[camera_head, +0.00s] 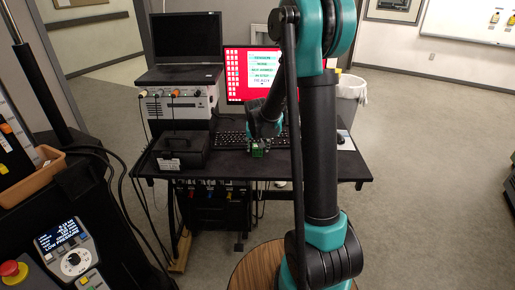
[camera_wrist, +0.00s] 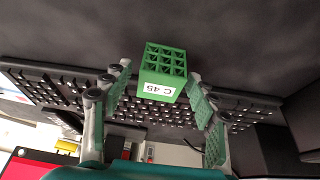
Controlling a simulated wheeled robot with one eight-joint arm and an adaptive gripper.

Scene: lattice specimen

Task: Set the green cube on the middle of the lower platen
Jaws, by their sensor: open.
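The green cube (camera_wrist: 164,73) is an open lattice block with a white label reading "C 45", upside down in the wrist view. It rests on the black tabletop in front of the keyboard, and in the head view it shows small at the table's front (camera_head: 258,152). My gripper (camera_wrist: 158,82) is open, with one finger on each side of the cube. A gap shows on the left; the right finger is close, and I cannot tell whether it touches. In the head view my gripper (camera_head: 258,143) is small and partly hidden. I cannot make out the lower platen.
The keyboard (camera_head: 230,139) lies behind the cube. A black case (camera_head: 181,152) stands to the left, near an instrument carrying a laptop (camera_head: 185,45). A red-screened monitor (camera_head: 240,75) stands behind. At far left are a control panel (camera_head: 75,252) and a tan bin (camera_head: 32,178).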

